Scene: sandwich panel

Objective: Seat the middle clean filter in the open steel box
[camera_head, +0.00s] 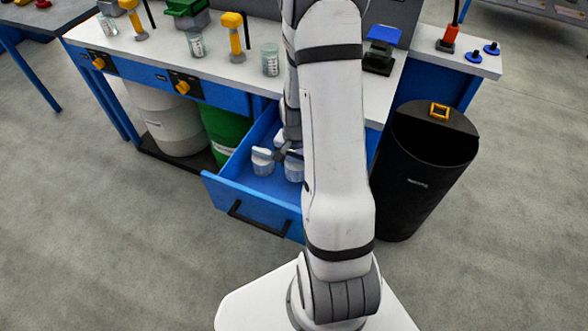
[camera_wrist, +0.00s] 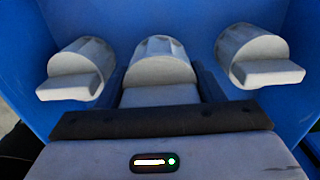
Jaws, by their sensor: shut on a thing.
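Three pale filters stand in a row in the open blue drawer in the wrist view: the left filter (camera_wrist: 82,58), the middle clean filter (camera_wrist: 160,62) and the right filter (camera_wrist: 255,48). Each is a ribbed cylinder with a flat grip tab. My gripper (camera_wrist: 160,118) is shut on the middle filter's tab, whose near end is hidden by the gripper. In the head view, the left filter (camera_head: 262,162) and part of another show in the drawer; my arm hides the rest. I cannot make out an open steel box for certain.
The drawer front (camera_head: 250,208) sticks out from the bench (camera_head: 340,83). A black bin (camera_head: 425,180) stands to the right. Jars, yellow-handled fittings and a green-topped unit (camera_head: 186,10) stand on the bench.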

